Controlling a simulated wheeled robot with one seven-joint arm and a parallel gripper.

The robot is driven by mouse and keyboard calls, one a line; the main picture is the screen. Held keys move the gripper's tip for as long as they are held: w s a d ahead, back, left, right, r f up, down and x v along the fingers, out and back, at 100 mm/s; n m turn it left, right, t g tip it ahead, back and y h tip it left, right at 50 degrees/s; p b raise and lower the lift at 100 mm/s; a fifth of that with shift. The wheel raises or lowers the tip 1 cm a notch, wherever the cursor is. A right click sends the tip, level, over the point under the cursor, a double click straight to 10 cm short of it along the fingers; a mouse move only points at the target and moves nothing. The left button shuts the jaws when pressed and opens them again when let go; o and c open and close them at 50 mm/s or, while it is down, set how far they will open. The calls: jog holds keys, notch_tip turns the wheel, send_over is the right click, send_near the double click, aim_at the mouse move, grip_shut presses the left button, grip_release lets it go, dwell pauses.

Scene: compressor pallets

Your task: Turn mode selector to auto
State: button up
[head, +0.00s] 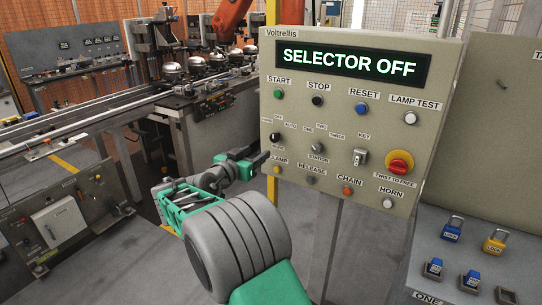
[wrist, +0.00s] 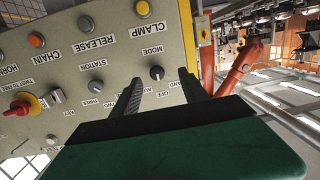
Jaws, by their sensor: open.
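The mode selector (head: 275,137) is a small black knob on the beige control panel (head: 405,140), with hand, off and auto labels around it. The panel's display (head: 350,62) reads "SELECTOR OFF". In the wrist view the panel appears upside down, and the mode selector (wrist: 157,73) shows between my two dark fingers, its pointer hard to read. My gripper (head: 264,158) is open just in front of the panel, at the lower left by the selector. In the wrist view my gripper (wrist: 159,79) has a finger on each side of the knob; contact cannot be told.
The station selector (head: 316,148) sits right of the mode knob, with the clamp button (head: 277,170) below. A red emergency stop (head: 399,163) is farther right. Padlocks (head: 452,228) sit on a grey board at the lower right. A conveyor line (head: 100,107) stands at the left.

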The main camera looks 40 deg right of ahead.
aim_at(273, 138)
jog(key=shift+m+h, duration=0.3)
jog(key=shift+h, duration=0.5)
jog(key=x, duration=0.2)
jog(key=p+x, duration=0.1)
jog(key=x, duration=0.2)
jog(key=r+x, duration=0.1)
jog(key=x, duration=0.1)
jog(key=shift+s+d, duration=0.2)
jog(key=shift+d, duration=0.3)
jog(key=shift+w+d+p, duration=0.2)
jog(key=shift+d+p, duration=0.1)
jog(key=shift+d, duration=0.2)
jog(key=shift+c, duration=0.4)
grip_shut()
